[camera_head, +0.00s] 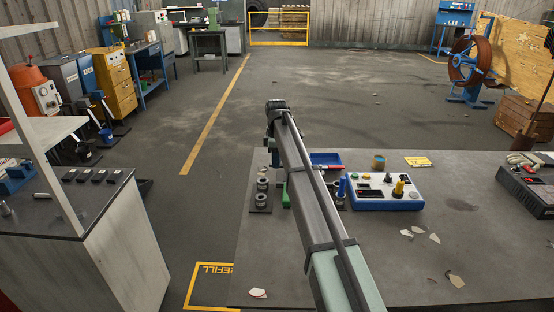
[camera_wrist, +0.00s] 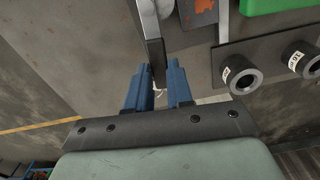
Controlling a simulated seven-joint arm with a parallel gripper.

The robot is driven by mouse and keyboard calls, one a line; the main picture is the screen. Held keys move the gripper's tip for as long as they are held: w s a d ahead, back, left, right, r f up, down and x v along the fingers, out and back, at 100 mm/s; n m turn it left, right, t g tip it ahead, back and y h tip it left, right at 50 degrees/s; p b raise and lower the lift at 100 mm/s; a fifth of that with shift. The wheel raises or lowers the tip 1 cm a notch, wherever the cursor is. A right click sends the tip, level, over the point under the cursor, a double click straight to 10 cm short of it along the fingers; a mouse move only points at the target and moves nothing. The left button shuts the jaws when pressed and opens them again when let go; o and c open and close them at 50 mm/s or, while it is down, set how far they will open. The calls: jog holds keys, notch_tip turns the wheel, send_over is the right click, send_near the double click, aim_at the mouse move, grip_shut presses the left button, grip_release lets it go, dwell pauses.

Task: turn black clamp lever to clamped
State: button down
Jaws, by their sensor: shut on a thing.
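In the wrist view the two blue fingers of my gripper (camera_wrist: 158,85) close on the lower end of a dark upright bar, which looks like the black clamp lever (camera_wrist: 155,52). The bar runs up to the top edge, beside a light grey metal part. Whether the lever stands at clamped cannot be told from here. A dark grey block with an orange-red patch (camera_wrist: 201,8) is just right of it. In the head view my arm crosses in front of the work area, and the fingers and lever are hidden there.
A black plate with two black collars (camera_wrist: 241,74) lies right of my fingers, with a green part (camera_wrist: 266,6) above it. On the grey table (camera_head: 470,210) stand a blue-white control box (camera_head: 385,203), a blue tray (camera_head: 326,158) and a tan cup (camera_head: 378,162). The table's front middle is mostly clear.

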jog(key=shift+s, duration=0.1)
dwell(0.4)
jog(key=c, duration=1)
grip_release()
notch_tip(320, 180, up, 14)
jog(key=shift+f, duration=0.15)
